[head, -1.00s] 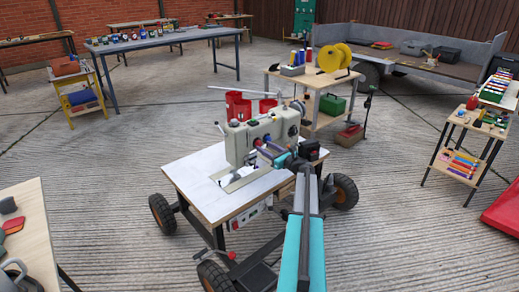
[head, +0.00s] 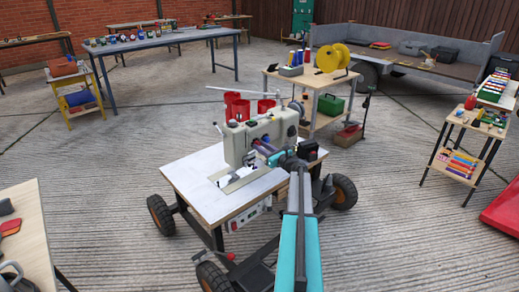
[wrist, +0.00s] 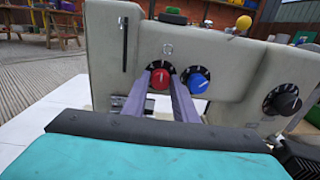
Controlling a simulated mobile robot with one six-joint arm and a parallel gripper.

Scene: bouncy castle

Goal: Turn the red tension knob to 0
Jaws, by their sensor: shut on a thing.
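The red tension knob (wrist: 160,79) is on the front of the cream sewing machine (wrist: 110,62), with a dark dial ring behind it. My gripper (wrist: 161,84) is shut on the red knob, one finger on each side of it. The knob's pointer and the dial numbers are too small to read. A blue knob (wrist: 197,83) sits just right of my right finger, and a black knob (wrist: 283,100) is farther right. In the head view the machine (head: 240,145) stands on a white-topped wheeled table (head: 190,171), and my arm hides the red knob.
Red cone-like containers (head: 237,107) stand behind the machine. A small table with a yellow reel (head: 333,57) is behind it, and a shelf cart (head: 463,151) is at the right. Concrete floor (head: 110,150) is open at the left.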

